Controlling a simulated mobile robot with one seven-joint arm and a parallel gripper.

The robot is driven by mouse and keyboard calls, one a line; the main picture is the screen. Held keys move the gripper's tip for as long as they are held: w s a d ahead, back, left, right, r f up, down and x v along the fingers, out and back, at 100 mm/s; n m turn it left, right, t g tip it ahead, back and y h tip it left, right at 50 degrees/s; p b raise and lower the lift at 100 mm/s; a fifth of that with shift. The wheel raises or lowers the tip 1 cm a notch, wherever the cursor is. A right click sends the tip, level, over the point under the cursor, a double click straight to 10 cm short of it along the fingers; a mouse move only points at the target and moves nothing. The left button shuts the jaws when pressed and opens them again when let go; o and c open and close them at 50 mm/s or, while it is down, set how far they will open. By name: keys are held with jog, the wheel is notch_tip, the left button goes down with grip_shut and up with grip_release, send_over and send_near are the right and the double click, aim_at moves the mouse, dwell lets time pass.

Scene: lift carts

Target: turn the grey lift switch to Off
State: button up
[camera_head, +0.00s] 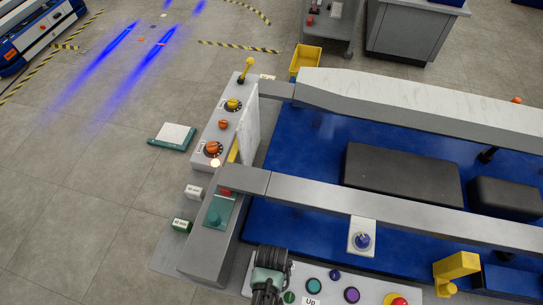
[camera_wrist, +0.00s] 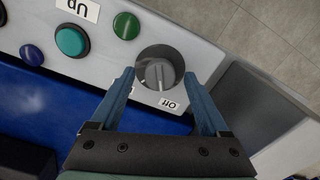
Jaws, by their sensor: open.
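The grey lift switch (camera_wrist: 154,70) is a round knob in a dark ring on the light grey panel (camera_wrist: 205,55). Its pale ridge runs almost straight down the wrist picture. An upside-down "Off" label (camera_wrist: 168,103) lies just below and right of it. My gripper (camera_wrist: 158,76) is open, with one blue finger on each side of the switch. A gap shows between each finger and the knob, and I see no contact. In the head view my wrist hides the switch.
A green button (camera_wrist: 126,26), a teal button (camera_wrist: 72,41) and a blue button (camera_wrist: 32,55) sit beside the switch. In the head view a purple button (camera_head: 351,295) and a red button (camera_head: 398,301) stand further right. A grey rail (camera_head: 390,213) runs behind the panel.

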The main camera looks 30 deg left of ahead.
notch_tip(320, 180, up, 13)
dwell(0.5)
jog(key=shift+f, duration=0.15)
jog(key=w+r+m+t+y, duration=0.2)
jog(key=w+r+t, duration=0.6)
jog(key=w+r, duration=0.95)
jog(key=w+d+r+m+t, duration=0.1)
jog(key=w+r+t, duration=0.25)
jog(key=r, duration=0.55)
jog(key=w+d+r+m+t, duration=0.1)
jog(key=w+r+t, duration=0.25)
jog(key=r, duration=0.55)
jog(key=s+d+r+m+t, duration=0.1)
jog(key=d+r+t, duration=0.15)
jog(key=r, duration=0.65)
jog(key=s+d+r+t, duration=0.1)
jog(key=r+t, duration=0.2)
jog(key=r, duration=0.7)
jog(key=s+d+r+m+t+h, duration=0.1)
jog(key=s+d+r+t, duration=0.1)
jog(key=s+r, duration=0.3)
jog(key=s+d+r+m+t+h+b, duration=0.1)
jog(key=s+r+t, duration=0.4)
jog(key=r, duration=0.7)
jog(key=shift+s+d+r, duration=0.15)
jog(key=shift+s+d, duration=0.25)
jog(key=shift+s, duration=0.35)
